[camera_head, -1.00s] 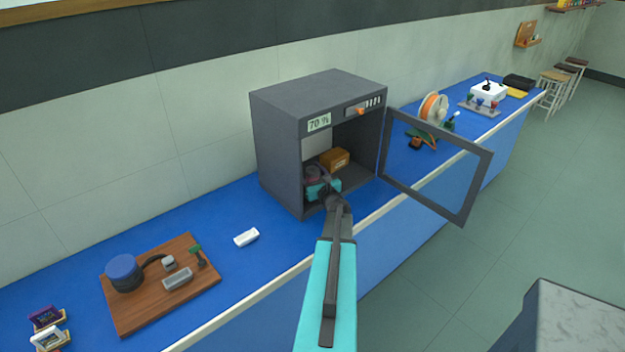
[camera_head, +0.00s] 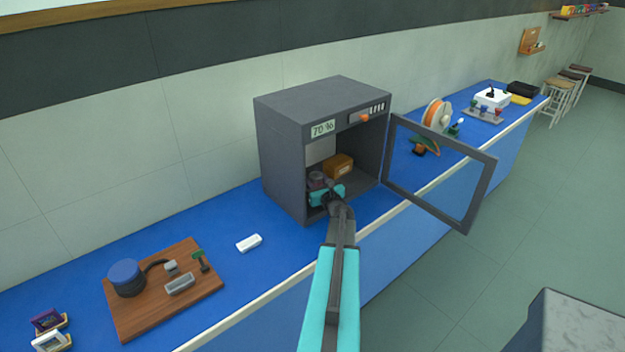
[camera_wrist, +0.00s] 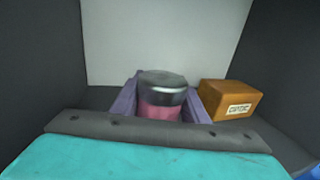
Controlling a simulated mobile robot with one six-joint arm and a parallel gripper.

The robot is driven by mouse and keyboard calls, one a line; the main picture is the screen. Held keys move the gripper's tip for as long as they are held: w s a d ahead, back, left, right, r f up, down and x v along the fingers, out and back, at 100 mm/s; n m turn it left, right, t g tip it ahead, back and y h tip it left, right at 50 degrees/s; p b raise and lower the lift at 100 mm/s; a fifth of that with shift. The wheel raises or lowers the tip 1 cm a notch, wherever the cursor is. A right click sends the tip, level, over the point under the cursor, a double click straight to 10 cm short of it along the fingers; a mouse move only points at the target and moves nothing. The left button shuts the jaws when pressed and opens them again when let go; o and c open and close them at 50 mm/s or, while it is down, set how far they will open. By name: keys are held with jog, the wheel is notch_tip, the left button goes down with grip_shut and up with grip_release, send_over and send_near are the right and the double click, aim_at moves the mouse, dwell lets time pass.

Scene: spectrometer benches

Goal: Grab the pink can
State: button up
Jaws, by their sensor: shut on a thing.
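The pink can (camera_wrist: 160,110) has a silver-grey lid and stands upright inside the open grey cabinet (camera_head: 285,150). In the wrist view it sits between the purple fingers of my gripper (camera_wrist: 160,105), which are shut on it from both sides. The lower part of the can is hidden behind my gripper's dark edge and teal body. In the head view my gripper (camera_head: 317,181) reaches in through the cabinet's opening, and the can (camera_head: 316,177) shows only as a small, dim shape there.
An orange-brown labelled box (camera_wrist: 231,99) stands close to the right of the can. The cabinet's glass door (camera_head: 440,172) stands open to the right, beside my arm. A white block (camera_head: 249,243) and a wooden board (camera_head: 150,315) lie on the blue bench to the left.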

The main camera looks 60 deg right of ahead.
jog(key=shift+r+b, duration=0.8)
jog(key=shift+r, duration=0.75)
jog(key=s+d+b, duration=0.1)
jog(key=s+b, duration=0.1)
jog(key=s, duration=0.6)
jog(key=s+d+r+b, duration=0.1)
jog(key=s+b, duration=0.1)
jog(key=s, duration=0.6)
jog(key=shift+d+r, duration=0.3)
jog(key=shift+d, duration=0.05)
jog(key=shift+w+a, duration=0.1)
jog(key=shift+w, duration=0.05)
